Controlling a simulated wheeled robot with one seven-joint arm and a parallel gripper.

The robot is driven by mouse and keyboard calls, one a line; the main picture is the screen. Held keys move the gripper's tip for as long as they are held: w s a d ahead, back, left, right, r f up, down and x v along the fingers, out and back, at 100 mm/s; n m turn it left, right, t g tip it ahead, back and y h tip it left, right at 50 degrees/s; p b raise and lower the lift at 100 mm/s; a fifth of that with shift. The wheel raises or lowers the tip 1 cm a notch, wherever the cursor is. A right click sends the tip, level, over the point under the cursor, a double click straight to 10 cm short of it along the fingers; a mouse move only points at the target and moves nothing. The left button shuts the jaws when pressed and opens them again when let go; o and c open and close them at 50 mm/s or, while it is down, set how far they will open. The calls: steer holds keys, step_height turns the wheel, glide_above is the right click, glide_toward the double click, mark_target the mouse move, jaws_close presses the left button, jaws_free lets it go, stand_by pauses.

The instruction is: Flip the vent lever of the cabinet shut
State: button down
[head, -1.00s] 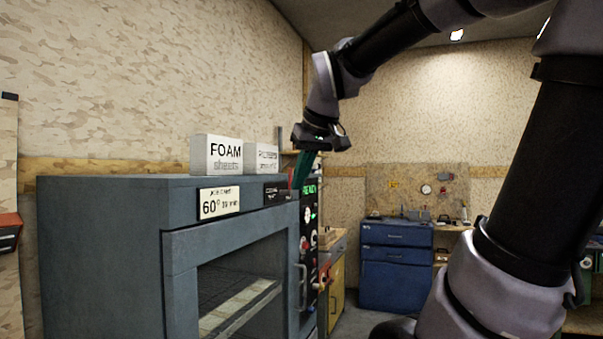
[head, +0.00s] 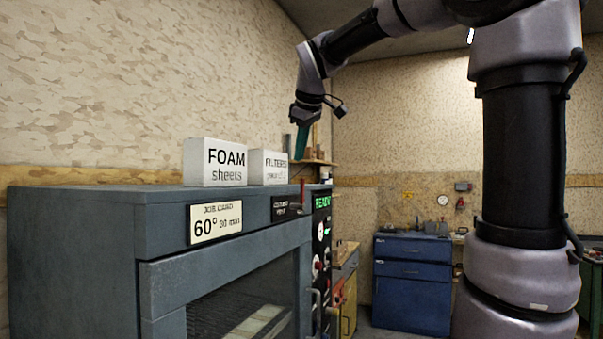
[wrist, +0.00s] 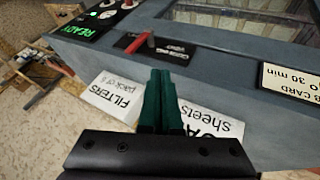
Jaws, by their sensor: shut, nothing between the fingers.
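The grey-blue cabinet (head: 75,225) fills the lower left of the head view. Its red vent lever (head: 303,190) stands up at the top front edge, beside a small black label plate (head: 285,208). In the wrist view the red lever (wrist: 138,43) shows by its black plate (wrist: 160,50), whose lettering is too small to read surely. My gripper (head: 301,150) has green fingers, pointing down above and behind the lever in the head view. In the wrist view my shut, empty fingers (wrist: 161,75) are apart from the lever.
White FOAM (head: 214,163) and FILTERS (head: 268,167) boxes stand on the cabinet top close to my gripper. A control panel lit READY (head: 321,225) is on the cabinet's right front. A blue drawer unit (head: 412,280) stands further back.

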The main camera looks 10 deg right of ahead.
mark_target(301, 180)
steer(key=w+f, duration=0.2)
steer(key=w, duration=0.1)
steer(key=w+d+f, duration=0.1)
steer(key=w+f, duration=0.2)
steer(key=w+d+f, duration=0.1)
steer(key=w+f, duration=0.1)
steer(key=w, duration=0.1)
steer(key=shift+f, duration=0.4)
steer(key=shift+w+d, duration=0.1)
